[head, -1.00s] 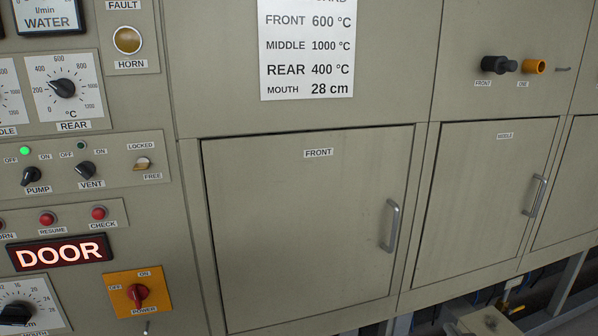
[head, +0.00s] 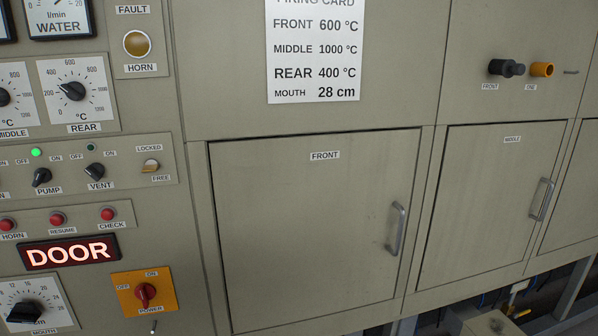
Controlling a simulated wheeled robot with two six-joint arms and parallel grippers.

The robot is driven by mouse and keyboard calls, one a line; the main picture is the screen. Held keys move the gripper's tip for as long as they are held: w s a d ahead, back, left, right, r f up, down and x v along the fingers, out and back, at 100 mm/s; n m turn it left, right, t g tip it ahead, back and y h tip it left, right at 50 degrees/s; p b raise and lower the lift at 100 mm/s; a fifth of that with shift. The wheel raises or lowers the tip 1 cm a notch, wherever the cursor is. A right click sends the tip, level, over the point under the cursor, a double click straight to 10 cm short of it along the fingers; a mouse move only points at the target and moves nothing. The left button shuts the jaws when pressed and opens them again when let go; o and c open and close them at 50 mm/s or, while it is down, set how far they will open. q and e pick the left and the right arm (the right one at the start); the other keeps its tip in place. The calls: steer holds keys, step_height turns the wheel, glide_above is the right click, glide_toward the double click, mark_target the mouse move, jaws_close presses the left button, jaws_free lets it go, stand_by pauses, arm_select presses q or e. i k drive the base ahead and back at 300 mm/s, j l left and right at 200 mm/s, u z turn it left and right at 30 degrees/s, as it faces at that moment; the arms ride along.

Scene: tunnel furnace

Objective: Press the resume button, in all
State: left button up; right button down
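The resume button (head: 57,220) is a small red round button at the left of the head view, with a RESUME label below it. It sits on a beige strip between the red HORN button (head: 7,224) and the red CHECK button (head: 108,214). A lit red DOOR sign (head: 68,252) is directly below. Neither of my grippers is in view.
Below the sign are the MOUTH dial (head: 26,311) and the red POWER switch (head: 146,292) on an orange plate. Above are the PUMP (head: 41,177) and VENT (head: 95,171) knobs. The closed FRONT door (head: 310,230) has a protruding handle (head: 397,228).

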mark_target(56, 219)
steer(key=u, duration=1.35)
